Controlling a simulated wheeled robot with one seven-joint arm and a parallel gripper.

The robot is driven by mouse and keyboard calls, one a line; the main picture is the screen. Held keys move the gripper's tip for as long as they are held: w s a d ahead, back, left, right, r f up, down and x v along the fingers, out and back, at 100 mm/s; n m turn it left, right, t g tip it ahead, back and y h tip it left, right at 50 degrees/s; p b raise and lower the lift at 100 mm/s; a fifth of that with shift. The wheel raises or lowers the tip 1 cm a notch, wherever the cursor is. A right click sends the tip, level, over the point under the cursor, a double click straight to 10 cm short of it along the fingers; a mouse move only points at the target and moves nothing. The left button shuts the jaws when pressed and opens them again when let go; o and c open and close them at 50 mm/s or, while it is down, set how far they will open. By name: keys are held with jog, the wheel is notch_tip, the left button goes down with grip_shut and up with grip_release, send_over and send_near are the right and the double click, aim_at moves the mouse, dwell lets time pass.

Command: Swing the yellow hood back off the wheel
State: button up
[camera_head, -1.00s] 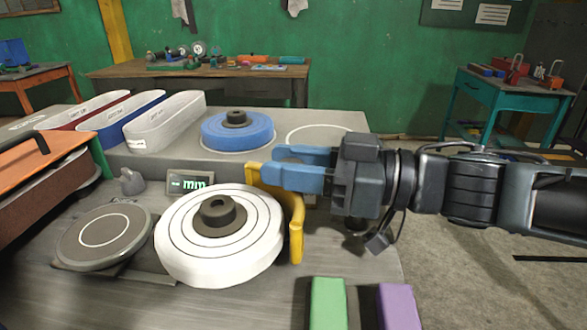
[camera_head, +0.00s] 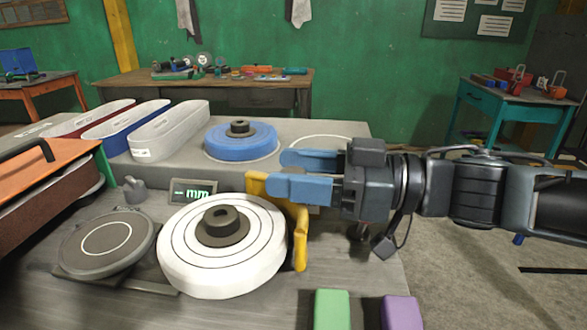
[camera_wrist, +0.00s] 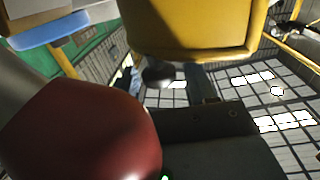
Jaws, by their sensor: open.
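The white wheel (camera_head: 183,250) with a dark hub lies flat on the grey bench top. The yellow hood (camera_head: 301,238) curves around the right and back side of the wheel, standing upright beside its rim. My gripper (camera_head: 272,172) has blue fingers and is open at the hood's back end. The near finger overlaps the hood's top edge in the head view; I cannot tell whether it touches.
A blue wheel (camera_head: 225,143) sits behind on a raised step, beside several upright belts (camera_head: 165,133). A grey disc (camera_head: 75,245) and a small display (camera_head: 192,191) are left of the white wheel. Green (camera_head: 331,310) and purple (camera_head: 400,313) blocks stand in front.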

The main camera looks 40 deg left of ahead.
jog(key=v, duration=0.7)
jog(key=shift+b, duration=0.4)
jog(key=shift+w+d, duration=0.15)
jog(key=shift+c, duration=0.2)
